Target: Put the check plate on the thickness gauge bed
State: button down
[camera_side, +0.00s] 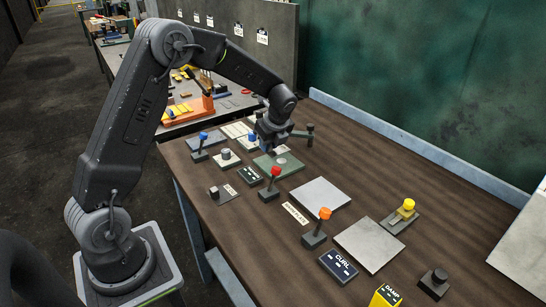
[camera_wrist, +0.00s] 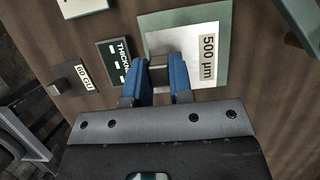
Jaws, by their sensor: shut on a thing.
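The green thickness gauge bed (camera_wrist: 228,22) shows as a margin along the plate's top and right. The plate appears over the bed; I cannot tell whether it touches. In the side view my gripper (camera_side: 268,148) is low over the green bed (camera_side: 291,171), and the plate is hard to make out there. The THICKNESS display (camera_wrist: 113,55) stands left of the bed.
A red-knobbed lever (camera_side: 273,180) stands close in front of the bed. A post (camera_side: 309,135) is to its right. Pale metal sheets (camera_side: 318,194) and an orange-knobbed lever (camera_side: 320,225) lie nearer. A 60 GU block (camera_wrist: 68,78) is at the left. Bare wood shows between.

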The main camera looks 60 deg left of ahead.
aim_at(274, 153)
jog(key=shift+w+d+f, duration=0.4)
jog(key=shift+w, duration=0.05)
jog(key=shift+f, duration=1.95)
jog(key=shift+f, duration=0.1)
jog(key=c, duration=1)
grip_release()
